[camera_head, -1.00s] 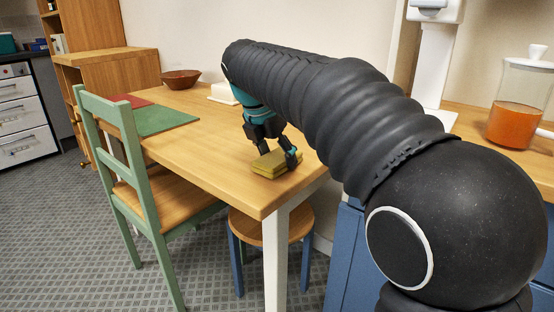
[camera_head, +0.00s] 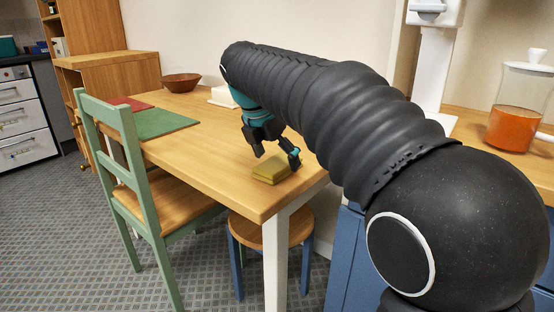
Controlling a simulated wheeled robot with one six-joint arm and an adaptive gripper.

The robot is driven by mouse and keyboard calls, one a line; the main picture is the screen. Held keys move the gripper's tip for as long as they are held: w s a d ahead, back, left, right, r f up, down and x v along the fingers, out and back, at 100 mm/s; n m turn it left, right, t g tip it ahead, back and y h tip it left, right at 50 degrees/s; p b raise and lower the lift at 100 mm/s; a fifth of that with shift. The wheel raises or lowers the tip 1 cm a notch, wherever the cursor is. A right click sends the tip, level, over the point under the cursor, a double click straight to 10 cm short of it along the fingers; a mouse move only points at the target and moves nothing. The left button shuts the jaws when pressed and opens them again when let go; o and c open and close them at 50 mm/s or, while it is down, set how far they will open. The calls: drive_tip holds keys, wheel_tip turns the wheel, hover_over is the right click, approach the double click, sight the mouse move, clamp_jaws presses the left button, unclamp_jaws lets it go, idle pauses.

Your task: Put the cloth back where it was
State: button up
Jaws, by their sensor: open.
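The cloth (camera_head: 270,170) is a folded yellow-olive pad lying flat on the wooden table (camera_head: 215,160), near its front right corner. My gripper (camera_head: 277,158) is just above and behind the cloth. Its fingers are spread apart, one to the left and one to the right, with nothing held between them. The right fingertip is close to the cloth's far right edge; I cannot tell whether it touches.
A green mat (camera_head: 163,123) and a red mat (camera_head: 130,103) lie at the table's left. A brown bowl (camera_head: 181,82) stands at the back. A green chair (camera_head: 130,160) is at the left side, and a stool (camera_head: 272,232) stands below the table's corner. The table's middle is clear.

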drive_tip(key=p+v, duration=0.3)
drive_tip(key=v, duration=0.8)
drive_tip(key=s+d+f+m+y, duration=0.1)
drive_tip(key=s+d+f+m, duration=0.3)
drive_tip(key=s+d+m, duration=0.25)
drive_tip(key=s+d+f+m+y, duration=0.1)
drive_tip(key=s+d+f+m, duration=0.2)
drive_tip(key=s+d+m, duration=0.35)
drive_tip(key=s+d+f+m+t, duration=0.1)
drive_tip(key=s+d+f+m, duration=0.2)
drive_tip(key=s+f+m, duration=0.2)
drive_tip(key=s+d+f+m+t, duration=0.1)
drive_tip(key=s+d+f+m, duration=0.2)
drive_tip(key=s+f+m, duration=0.3)
wheel_tip(320, 180, down, 3)
drive_tip(key=m, duration=0.4)
drive_tip(key=shift+s+d+f+y, duration=0.2)
drive_tip(key=shift+d+y, duration=0.1)
drive_tip(key=shift+y, duration=0.1)
